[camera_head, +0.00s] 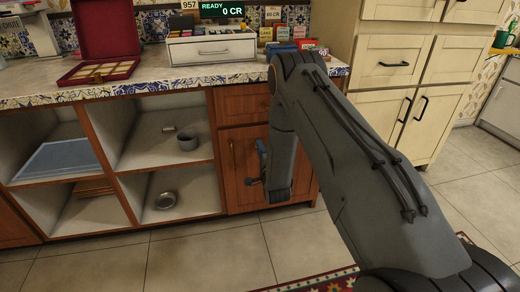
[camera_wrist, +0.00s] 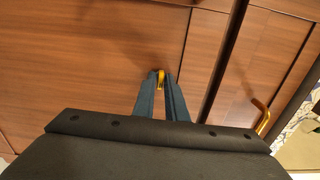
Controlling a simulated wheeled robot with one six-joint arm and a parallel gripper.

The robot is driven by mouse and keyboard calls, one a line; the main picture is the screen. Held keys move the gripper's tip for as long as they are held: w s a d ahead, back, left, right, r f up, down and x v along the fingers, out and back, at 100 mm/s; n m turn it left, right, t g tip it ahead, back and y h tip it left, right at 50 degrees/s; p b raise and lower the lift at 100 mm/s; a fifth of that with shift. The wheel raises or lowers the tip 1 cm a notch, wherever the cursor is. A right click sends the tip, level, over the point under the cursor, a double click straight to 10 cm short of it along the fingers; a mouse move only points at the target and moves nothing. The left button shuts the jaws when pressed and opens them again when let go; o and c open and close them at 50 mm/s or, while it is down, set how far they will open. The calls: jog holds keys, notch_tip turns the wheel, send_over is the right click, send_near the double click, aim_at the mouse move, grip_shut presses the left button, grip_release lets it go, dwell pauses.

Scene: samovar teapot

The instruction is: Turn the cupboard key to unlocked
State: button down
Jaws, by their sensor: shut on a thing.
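The cupboard key (camera_wrist: 161,78) is a small yellow-gold piece in the wrist view, standing out from a brown wooden cupboard front. My gripper (camera_wrist: 160,82) has its two blue-grey fingers shut on it, one on each side. The keyhole is hidden behind the key and fingertips, so I cannot tell the lock's state. In the head view the cupboard door (camera_head: 240,160) is reddish-brown wood and shut, under the counter. My gripper (camera_head: 260,165) is in front of this door, partly hidden by my arm, and the key cannot be made out there.
A brass handle (camera_wrist: 262,117) sits to the right in the wrist view. Open shelves (camera_head: 165,145) with a cup and a bowl lie left of the door. The counter (camera_head: 150,83) above holds a red box and a white drawer unit. Cream cupboards (camera_head: 410,75) stand right.

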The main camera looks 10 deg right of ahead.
jog(key=c, duration=1.9)
grip_release()
jog(key=s+p, duration=0.1)
jog(key=s, duration=0.7)
jog(key=shift+w, duration=0.1)
